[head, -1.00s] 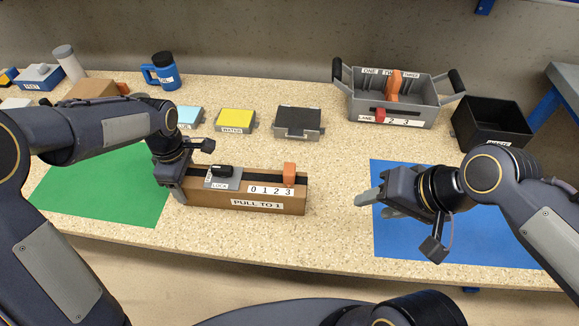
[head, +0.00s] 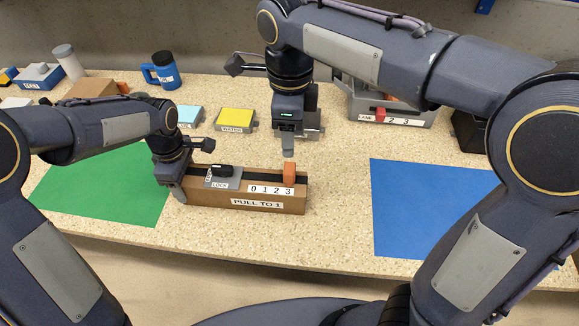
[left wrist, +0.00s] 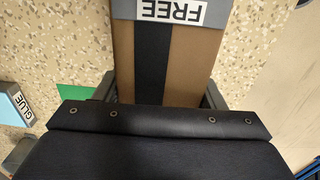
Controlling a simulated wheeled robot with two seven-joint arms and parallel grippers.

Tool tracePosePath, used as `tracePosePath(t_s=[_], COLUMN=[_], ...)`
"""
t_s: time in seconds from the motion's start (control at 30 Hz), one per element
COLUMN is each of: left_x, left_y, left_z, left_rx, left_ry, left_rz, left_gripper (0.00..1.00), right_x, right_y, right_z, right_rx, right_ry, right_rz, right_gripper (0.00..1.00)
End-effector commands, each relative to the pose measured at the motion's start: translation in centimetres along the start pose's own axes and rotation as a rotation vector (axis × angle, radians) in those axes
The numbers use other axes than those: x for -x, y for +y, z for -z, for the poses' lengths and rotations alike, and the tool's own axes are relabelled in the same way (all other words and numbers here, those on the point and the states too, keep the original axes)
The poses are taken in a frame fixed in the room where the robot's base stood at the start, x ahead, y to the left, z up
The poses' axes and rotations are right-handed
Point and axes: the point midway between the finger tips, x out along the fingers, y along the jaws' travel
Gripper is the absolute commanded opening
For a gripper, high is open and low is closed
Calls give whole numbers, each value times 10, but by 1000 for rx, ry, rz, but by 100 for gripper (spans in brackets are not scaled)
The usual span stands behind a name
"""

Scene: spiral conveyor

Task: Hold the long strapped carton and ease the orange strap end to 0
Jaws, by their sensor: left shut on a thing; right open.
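The long brown strapped carton (head: 290,205) lies on the table with a black strap along its top. The orange strap end (head: 289,174) stands upright at the carton's right end, beside the 3 of the 0-1-2-3 scale (head: 271,189). A black knob (head: 222,171) sits on the grey lock block; its FREE label (left wrist: 178,12) shows in the left wrist view. My left gripper (head: 178,192) is shut on the carton's left end, its fingers along both sides. My right gripper (head: 289,149) is open, pointing down above and just behind the orange strap end, apart from it.
The carton's front label reads PULL TO 1. A green mat (head: 110,185) lies left and a blue mat (head: 425,215) right. A yellow-topped box (head: 236,118), a blue mug (head: 163,71) and a grey lane crate (head: 418,110) stand behind. My right arm hides part of the back right.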

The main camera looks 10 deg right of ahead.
Motion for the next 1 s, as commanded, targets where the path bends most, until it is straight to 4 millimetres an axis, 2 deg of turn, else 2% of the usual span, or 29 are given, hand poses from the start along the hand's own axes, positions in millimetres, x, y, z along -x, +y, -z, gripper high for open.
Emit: tracePosePath(t_s=[0.17,0.4,0.6,0.8,1.0], left_x=[-2,-2,-2,-2,-2], left_y=[-1,-1,-1,-1,-1], left_z=[0,0,0,0,0], left_rx=[0,0,0,1,1], left_ry=[-1,-1,-1,-1,-1], left_rz=[3,4,5,5,5], left_gripper=[27,27,27,27,27], right_x=[-22,-71,-103,-117,-119], right_y=[0,0,0,0,0], right_z=[0,0,0,0,0], right_rx=[-10,-8,-8,-7,-7], right_ry=[7,6,5,2,2], right_rz=[-2,-3,-2,0,1], right_gripper=[56,56,56,56,56])
